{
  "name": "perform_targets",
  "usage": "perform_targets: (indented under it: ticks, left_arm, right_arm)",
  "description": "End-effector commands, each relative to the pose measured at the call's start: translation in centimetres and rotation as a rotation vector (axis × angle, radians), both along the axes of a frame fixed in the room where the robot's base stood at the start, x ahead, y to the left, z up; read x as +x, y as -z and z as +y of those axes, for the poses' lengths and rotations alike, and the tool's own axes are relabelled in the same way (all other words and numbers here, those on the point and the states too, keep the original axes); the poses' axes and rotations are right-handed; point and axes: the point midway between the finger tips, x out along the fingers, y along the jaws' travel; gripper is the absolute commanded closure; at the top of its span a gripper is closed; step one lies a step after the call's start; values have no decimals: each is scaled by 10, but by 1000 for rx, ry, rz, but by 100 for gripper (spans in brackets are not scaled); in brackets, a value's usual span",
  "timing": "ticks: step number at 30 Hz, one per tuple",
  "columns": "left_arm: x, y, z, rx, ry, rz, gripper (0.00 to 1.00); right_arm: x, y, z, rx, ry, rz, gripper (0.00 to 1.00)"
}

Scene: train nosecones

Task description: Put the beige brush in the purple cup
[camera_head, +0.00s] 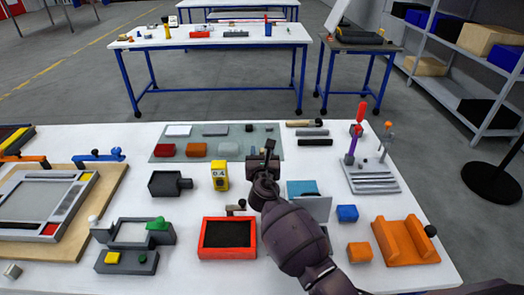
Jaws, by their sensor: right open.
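My right gripper (262,153) reaches over the middle of the white table from the lower right. Its dark jaws are open, with nothing seen between them, near the front right of the grey-green mat. A slim dark and beige item (303,123), which may be the beige brush, lies at the table's far side, right of and beyond the gripper. A narrow upright purple piece (351,149) stands by the grey grooved block on the right; I cannot tell whether it is the purple cup. My left gripper is not in view.
The mat (160,153) holds several small blocks. A red tray (203,245), a yellow device (220,177), a blue block (347,213) and an orange holder (402,241) stand around my arm. A large framed board (112,195) fills the left side.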

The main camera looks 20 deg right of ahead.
Motion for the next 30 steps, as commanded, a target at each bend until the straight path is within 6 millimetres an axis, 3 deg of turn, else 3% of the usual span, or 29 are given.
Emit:
perform_targets:
  ticks: [15,21,30]
  left_arm:
    - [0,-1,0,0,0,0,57]
    - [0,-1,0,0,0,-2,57]
    - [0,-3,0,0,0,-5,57]
  right_arm:
    - [-86,1,24,1,0,1,58]
    - [-102,0,29,1,0,0,58]
    - [-105,-1,30,0,1,-1,58]
